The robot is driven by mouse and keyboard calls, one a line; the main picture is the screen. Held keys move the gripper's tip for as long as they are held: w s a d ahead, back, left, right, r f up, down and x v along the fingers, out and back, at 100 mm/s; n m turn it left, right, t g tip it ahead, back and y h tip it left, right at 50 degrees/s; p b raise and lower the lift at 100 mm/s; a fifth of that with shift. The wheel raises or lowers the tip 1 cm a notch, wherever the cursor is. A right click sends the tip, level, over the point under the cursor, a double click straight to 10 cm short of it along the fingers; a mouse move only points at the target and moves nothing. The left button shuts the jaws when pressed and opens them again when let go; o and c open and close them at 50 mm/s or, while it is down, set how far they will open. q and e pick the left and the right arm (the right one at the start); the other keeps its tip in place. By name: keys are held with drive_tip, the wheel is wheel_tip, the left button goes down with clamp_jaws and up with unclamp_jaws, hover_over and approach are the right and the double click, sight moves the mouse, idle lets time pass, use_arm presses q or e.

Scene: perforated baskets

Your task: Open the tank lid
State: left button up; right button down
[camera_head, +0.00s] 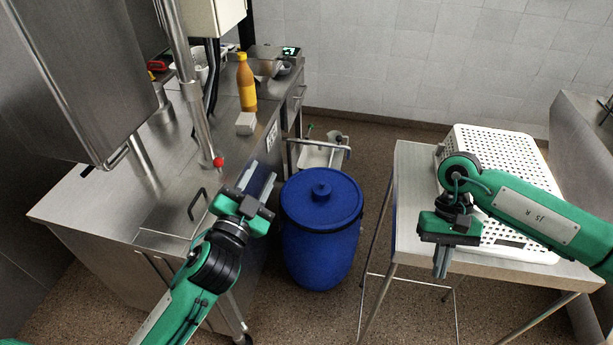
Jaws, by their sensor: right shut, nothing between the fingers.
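A steel lid panel (172,222) with a black handle (197,204) lies flat and closed in the top of the steel counter. My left gripper (259,181) is just right of the handle, apart from it, over the counter's right edge; its fingers look parted with nothing between them. A blue barrel (318,245) with a round blue lid (321,198) and a central knob stands on the floor to the right of the counter; its lid is on. My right gripper (441,264) points down, shut and empty, in front of the white basket.
A white perforated basket (497,150) sits on a steel table (412,170) at the right. A yellow-brown bottle (246,85) and a small white block (245,123) stand on the counter. Floor between barrel and table is clear.

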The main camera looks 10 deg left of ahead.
use_arm(q)
drive_tip(key=s+d+r+m+g+h, duration=0.2)
drive_tip(key=d+r+m+g+h, duration=0.6)
drive_tip(key=m+h, duration=0.75)
drive_tip(key=m+g+y, duration=1.2)
drive_tip(key=y, duration=1)
approach(194, 200)
drive_tip(key=p+x, duration=0.4)
drive_tip(key=x, duration=0.2)
drive_tip(key=shift+s+f, duration=0.1)
drive_tip(key=shift+f, duration=0.15)
drive_tip(key=shift+a+f, duration=0.15)
drive_tip(key=shift+f, duration=0.45)
